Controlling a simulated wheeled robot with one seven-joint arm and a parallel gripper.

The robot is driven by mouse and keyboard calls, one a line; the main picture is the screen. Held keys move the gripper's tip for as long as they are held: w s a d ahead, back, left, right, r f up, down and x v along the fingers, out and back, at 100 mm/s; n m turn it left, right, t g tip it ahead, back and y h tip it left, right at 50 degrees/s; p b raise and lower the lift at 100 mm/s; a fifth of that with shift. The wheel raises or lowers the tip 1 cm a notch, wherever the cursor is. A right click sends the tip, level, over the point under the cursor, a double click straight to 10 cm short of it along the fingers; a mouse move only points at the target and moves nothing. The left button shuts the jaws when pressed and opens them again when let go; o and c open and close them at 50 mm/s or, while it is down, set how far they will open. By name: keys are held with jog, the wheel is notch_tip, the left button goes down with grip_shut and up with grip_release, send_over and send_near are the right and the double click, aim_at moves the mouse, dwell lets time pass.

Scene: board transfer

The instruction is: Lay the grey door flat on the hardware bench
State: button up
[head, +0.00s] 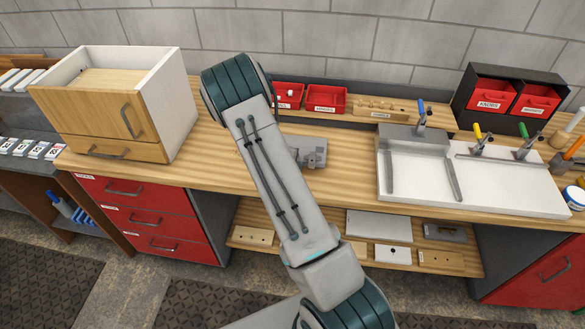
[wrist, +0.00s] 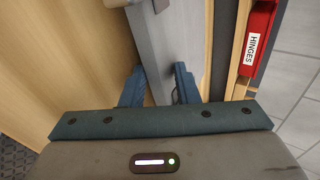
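In the wrist view, a long grey panel, which looks like the grey door (wrist: 150,48), runs from the top edge down between my fingers. My gripper (wrist: 160,85) has one teal finger on each side of it, close against it, and looks shut on it. The far end of the panel is cut off by the frame. In the head view my arm hides the gripper and most of the area around it. The hardware bench (head: 345,180) has a wooden top; a small grey piece (head: 309,152) shows beside my arm, and I cannot tell what it belongs to.
A wooden-fronted cabinet (head: 105,105) stands at the bench's left. Red bins (head: 325,99) line the back ledge; one labelled HINGES (wrist: 262,40) shows in the wrist view. A white station with clamps (head: 510,188) fills the right.

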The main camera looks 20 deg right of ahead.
jog(key=shift+s+a+f+g+y, duration=0.3)
jog(key=shift+s+a+f+g, duration=0.15)
jog(key=shift+f, duration=0.2)
jog(key=shift+s+a+f+g+y, duration=0.25)
jog(key=shift+s+a+f+y, duration=0.1)
jog(key=shift+a+f, duration=0.25)
jog(key=shift+s+r+g+y, duration=0.1)
jog(key=shift+r+g+y, duration=0.1)
jog(key=shift+g+y, duration=0.3)
jog(key=shift+s+a+r+g+y, duration=0.2)
jog(key=shift+s+a+g+y, duration=0.15)
jog(key=shift+g+y, duration=0.15)
jog(key=shift+r, duration=0.1)
jog(key=shift+s+a+r, duration=0.3)
jog(key=shift+s+a, duration=0.2)
jog(key=shift+s, duration=0.1)
jog(key=shift+s+a+r, duration=0.3)
jog(key=shift+s+a, duration=0.2)
jog(key=shift+s, duration=0.05)
jog(key=shift+d, duration=0.1)
jog(key=shift+c, duration=0.4)
